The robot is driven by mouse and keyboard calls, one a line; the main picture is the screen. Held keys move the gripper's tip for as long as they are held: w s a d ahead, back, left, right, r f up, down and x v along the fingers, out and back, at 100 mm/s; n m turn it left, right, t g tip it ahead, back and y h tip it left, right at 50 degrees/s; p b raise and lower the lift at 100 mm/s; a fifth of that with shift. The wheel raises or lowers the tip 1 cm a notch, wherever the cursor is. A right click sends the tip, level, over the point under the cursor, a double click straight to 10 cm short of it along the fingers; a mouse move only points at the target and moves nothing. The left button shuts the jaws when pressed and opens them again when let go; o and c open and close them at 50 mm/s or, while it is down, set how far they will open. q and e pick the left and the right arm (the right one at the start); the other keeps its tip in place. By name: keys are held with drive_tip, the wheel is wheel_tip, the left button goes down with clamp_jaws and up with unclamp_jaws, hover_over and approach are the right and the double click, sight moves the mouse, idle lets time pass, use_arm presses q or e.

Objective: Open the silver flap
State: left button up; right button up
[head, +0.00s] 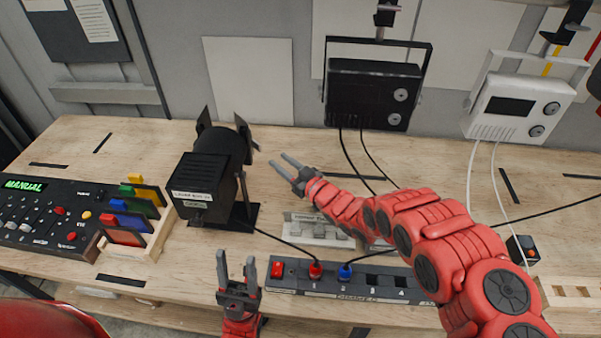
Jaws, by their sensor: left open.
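No flap that is clearly silver stands out. A black lamp (205,178) on a stand has dark flaps at its far end, one at the left (204,119) and one at the right (246,141). A silvery-grey unit (312,230) lies on the bench, partly hidden by my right arm; I cannot tell whether it has a flap. My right gripper (276,162) is open and empty, right of the lamp, its fingers pointing up-left. My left gripper (236,264) is open and empty at the bench's front, fingers up, left of the socket strip.
The socket strip (302,277) holds a red and a blue plug. A control panel (45,215) and a rack of coloured filters (142,242) stand left. The back-left bench is mostly clear.

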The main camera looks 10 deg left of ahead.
drive_tip(key=p+v, duration=0.1)
drive_tip(key=v, duration=0.6)
drive_tip(key=shift+s+d+p, duration=0.2)
drive_tip(key=shift+s+p, duration=0.05)
drive_tip(key=shift+p, duration=0.1)
